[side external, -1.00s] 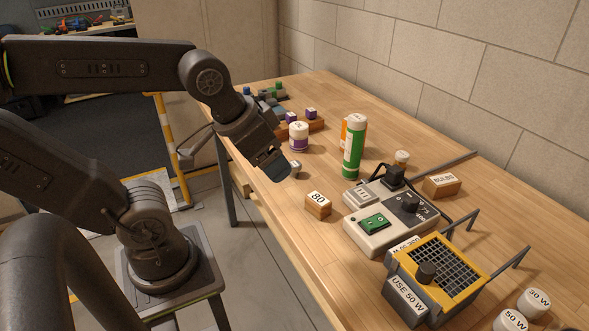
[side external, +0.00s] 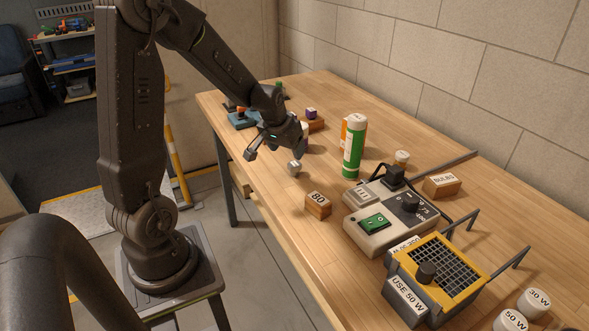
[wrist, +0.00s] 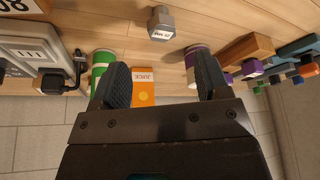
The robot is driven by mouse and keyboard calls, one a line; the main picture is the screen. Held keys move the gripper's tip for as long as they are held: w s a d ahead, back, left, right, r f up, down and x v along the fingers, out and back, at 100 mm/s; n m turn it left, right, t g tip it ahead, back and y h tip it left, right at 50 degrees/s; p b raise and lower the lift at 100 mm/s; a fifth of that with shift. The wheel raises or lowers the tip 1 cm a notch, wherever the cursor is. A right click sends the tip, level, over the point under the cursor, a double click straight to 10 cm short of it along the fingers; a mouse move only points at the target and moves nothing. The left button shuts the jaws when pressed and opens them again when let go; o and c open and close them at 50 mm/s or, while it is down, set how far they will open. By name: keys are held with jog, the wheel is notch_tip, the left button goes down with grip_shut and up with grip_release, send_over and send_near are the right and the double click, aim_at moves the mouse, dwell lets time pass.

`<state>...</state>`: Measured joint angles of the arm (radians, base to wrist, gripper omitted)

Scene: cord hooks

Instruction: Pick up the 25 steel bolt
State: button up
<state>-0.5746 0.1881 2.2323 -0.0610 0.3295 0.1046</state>
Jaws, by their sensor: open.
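The steel bolt (side external: 294,168) is a small grey piece standing on the wooden bench near its left edge. In the wrist view the bolt (wrist: 160,24) shows a hex-like grey body and a white label too small to read surely. My gripper (side external: 276,151) is open and empty, just behind and above the bolt in the side view. In the wrist view the gripper (wrist: 162,82) has its two dark fingers spread apart, with the bolt beyond their tips and touching neither.
A block marked 80 (side external: 318,205) stands in front of the bolt. A green-and-white can (side external: 354,148), an orange juice carton (wrist: 143,86) and a purple-banded jar (wrist: 197,62) stand near. A grey switch box (side external: 376,228) sits to the right. Bare wood surrounds the bolt.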

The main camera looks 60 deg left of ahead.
aim_at(293, 166)
jog(key=x, duration=0.9)
jog(key=shift+a+f, duration=0.1)
jog(key=shift+f, duration=0.1)
jog(key=shift+c, duration=0.3)
jog(key=c, duration=1)
jog(key=shift+r, duration=0.1)
